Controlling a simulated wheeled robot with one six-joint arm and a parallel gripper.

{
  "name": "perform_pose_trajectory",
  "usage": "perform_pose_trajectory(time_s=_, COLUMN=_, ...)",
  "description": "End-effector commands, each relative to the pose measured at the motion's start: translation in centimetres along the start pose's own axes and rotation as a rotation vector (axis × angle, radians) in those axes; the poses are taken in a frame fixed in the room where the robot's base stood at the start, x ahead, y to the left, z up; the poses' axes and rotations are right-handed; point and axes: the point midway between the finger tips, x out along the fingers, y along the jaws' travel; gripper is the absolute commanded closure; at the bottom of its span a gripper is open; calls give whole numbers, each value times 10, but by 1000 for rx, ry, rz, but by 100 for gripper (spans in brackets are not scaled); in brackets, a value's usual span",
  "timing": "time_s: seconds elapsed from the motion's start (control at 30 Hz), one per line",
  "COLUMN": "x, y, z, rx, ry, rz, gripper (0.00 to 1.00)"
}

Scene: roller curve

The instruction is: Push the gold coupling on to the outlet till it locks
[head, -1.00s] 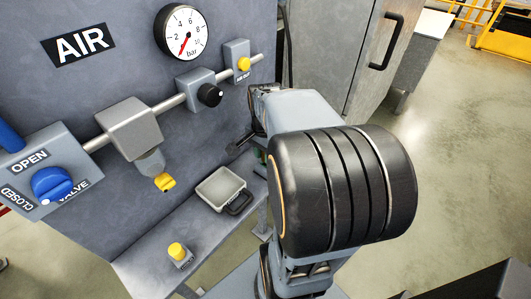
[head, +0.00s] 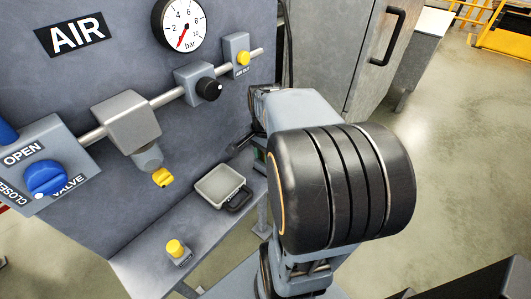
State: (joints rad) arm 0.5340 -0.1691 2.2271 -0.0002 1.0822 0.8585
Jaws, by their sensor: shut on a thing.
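My arm fills the middle right of the head view, and its big black joint covers much of the space behind it. My gripper (head: 242,146) is mostly hidden behind the arm; only a small dark part shows at the panel's lower right, above the shelf. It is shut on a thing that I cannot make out. The gold coupling does not show. A small grey block with a yellow button (head: 243,58) and a label that seems to read AIR OUT sits at the pipe's right end. The outlet's mouth cannot be made out.
The grey panel carries a gauge (head: 179,25), a black knob (head: 209,88), a filter (head: 128,120) with a yellow drain and a blue valve knob (head: 46,178). A tray (head: 203,200) and a yellow-topped button (head: 176,249) are on the shelf. A cabinet (head: 345,50) stands right; floor is open beyond.

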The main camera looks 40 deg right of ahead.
Motion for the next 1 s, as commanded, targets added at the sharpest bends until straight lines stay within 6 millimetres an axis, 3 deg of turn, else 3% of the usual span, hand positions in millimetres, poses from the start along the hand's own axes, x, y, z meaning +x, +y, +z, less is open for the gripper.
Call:
perform_pose_trajectory(time_s=0.17, x=2, y=0, z=0, rx=0, ry=-2, rz=2, gripper=97)
perform_pose_trajectory(time_s=0.2, x=1, y=0, z=0, rx=0, ry=-2, rz=2, gripper=69)
perform_pose_trajectory(time_s=0.47, x=1, y=0, z=0, rx=0, ry=-1, rz=1, gripper=44)
perform_pose_trajectory(time_s=0.77, x=-2, y=0, z=0, rx=0, ry=0, rz=0, gripper=43)
perform_pose_trajectory(time_s=1.0, x=-38, y=0, z=0, rx=0, ry=2, rz=-3, gripper=43)
